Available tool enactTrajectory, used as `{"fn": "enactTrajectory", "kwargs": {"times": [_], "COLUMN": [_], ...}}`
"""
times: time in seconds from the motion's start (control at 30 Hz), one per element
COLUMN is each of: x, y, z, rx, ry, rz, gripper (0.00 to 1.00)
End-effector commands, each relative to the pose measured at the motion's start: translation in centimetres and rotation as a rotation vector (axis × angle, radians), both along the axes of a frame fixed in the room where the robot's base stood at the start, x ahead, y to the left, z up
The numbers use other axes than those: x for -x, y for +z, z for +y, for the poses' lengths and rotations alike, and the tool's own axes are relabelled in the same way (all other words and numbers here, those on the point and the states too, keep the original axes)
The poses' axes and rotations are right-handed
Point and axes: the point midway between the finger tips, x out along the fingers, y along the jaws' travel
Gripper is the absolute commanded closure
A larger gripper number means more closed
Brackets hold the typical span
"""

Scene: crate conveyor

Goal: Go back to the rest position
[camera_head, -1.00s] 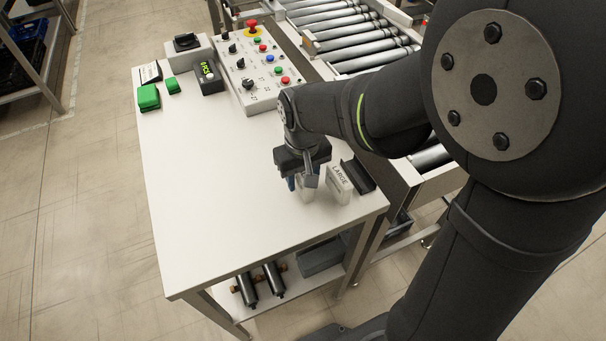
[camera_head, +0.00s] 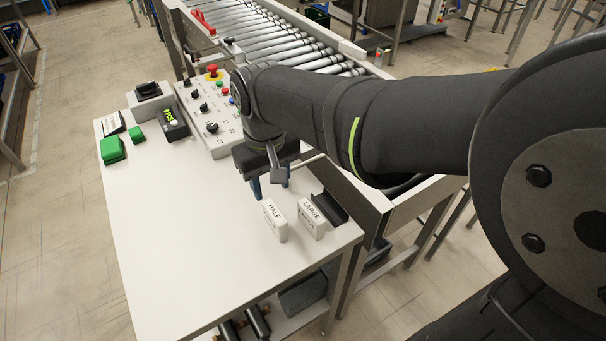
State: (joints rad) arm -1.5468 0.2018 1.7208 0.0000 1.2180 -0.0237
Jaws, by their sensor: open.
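My gripper (camera_head: 268,187) hangs above the white table, open and empty, with its fingers pointing down. It is just behind and above a white block marked HALF (camera_head: 275,221). A second white block marked LARGE (camera_head: 312,219) stands upright to the right of the HALF block. Both stand near the table's right front corner. My arm reaches in from the right and hides part of the control panel and the conveyor.
The white table (camera_head: 170,250) is clear on its left and front. A control panel (camera_head: 215,140) with knobs and a red button, a small display (camera_head: 172,123) and green blocks (camera_head: 112,150) stand at the back. A dark holder (camera_head: 330,208) is beside LARGE. The roller conveyor (camera_head: 270,40) runs behind.

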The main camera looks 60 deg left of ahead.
Motion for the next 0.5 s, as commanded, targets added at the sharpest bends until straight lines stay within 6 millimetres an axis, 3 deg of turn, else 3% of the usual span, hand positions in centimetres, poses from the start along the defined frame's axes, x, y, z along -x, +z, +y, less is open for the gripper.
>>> {"fn": "enactTrajectory", "kwargs": {"times": [0.17, 0.5], "x": [0.00, 0.00], "y": [0.89, 0.71], "z": [-0.01, -0.03], "rx": [0.001, 0.002], "ry": [0.000, 0.000], "rz": [0.000, 0.000], "gripper": [0.57, 0.57]}}
